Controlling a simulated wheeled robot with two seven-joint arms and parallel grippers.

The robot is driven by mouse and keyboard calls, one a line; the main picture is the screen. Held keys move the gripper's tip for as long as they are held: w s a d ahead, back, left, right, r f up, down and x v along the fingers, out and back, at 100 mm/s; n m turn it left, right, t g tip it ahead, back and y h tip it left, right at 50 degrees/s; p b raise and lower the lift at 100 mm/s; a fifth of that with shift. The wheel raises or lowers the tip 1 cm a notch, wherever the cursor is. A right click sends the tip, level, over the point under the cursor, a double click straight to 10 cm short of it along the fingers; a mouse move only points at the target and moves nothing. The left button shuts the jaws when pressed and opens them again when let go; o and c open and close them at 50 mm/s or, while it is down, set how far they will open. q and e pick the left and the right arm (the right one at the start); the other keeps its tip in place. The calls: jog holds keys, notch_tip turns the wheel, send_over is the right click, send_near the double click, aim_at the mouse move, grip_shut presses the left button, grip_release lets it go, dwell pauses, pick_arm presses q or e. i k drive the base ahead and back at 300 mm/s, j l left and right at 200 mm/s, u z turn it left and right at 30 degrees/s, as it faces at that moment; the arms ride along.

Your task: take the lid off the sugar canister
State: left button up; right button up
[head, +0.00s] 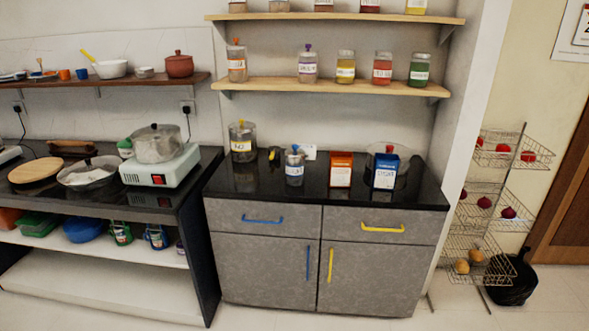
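Several labelled containers show in the head view, and their labels are too small for me to tell surely which is the sugar canister. The smaller one looks upright and closed. More labelled jars stand on the wall shelf above, among them one with a purple top (308,66). Neither of my grippers is in view.
An orange box (341,170) and a blue box (386,173) stand right of the canister. The counter (225,186) has bare room at its front left. A cooker with a pot (158,144) stands further left. A wire rack (484,225) stands at right.

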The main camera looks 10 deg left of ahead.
aim_at(294, 153)
jog(key=u, duration=0.2)
jog(key=i+l+u, duration=0.25)
jog(key=u, duration=0.15)
jog(key=i+l+u, duration=0.3)
jog(key=u, duration=0.15)
